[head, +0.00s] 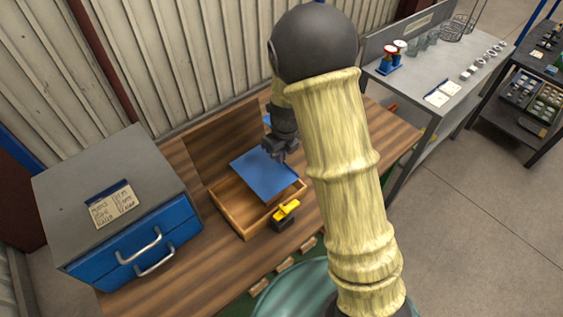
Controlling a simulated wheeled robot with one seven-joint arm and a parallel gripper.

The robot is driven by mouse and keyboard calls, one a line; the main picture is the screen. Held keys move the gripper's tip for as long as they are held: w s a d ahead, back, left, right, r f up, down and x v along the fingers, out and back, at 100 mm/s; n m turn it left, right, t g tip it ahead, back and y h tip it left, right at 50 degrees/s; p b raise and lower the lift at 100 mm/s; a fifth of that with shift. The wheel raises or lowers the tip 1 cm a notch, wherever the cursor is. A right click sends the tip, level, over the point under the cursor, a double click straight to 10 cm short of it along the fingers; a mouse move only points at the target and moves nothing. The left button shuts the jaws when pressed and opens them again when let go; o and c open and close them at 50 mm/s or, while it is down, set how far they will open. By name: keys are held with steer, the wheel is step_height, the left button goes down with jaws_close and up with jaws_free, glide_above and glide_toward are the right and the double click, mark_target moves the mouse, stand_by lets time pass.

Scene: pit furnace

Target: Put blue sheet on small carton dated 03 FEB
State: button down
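The blue sheet (263,176) is a flat, plain blue piece over the back right part of an open wooden box (234,221) on the wooden table. My gripper (279,154) is just above the sheet's back right edge, pointing down. Its fingers are small and dark here, and I cannot tell whether they grip the sheet. I see no carton on which 03 FEB can be read. My arm hides part of the table to the right.
A grey and blue drawer cabinet (118,210) with a handwritten card (113,205) stands left. A yellow and black object (286,214) is at the box's front. Small brown blocks (285,265) lie along the front edge. A grey bench (430,75) stands back right.

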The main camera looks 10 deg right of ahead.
step_height(320, 180, down, 4)
steer(key=shift+w+a+r, duration=0.1)
steer(key=shift+r, duration=0.05)
stand_by(0.3)
steer(key=c, duration=1.7)
jaws_free()
steer(key=shift+d, duration=0.2)
steer(key=shift+a, duration=0.1)
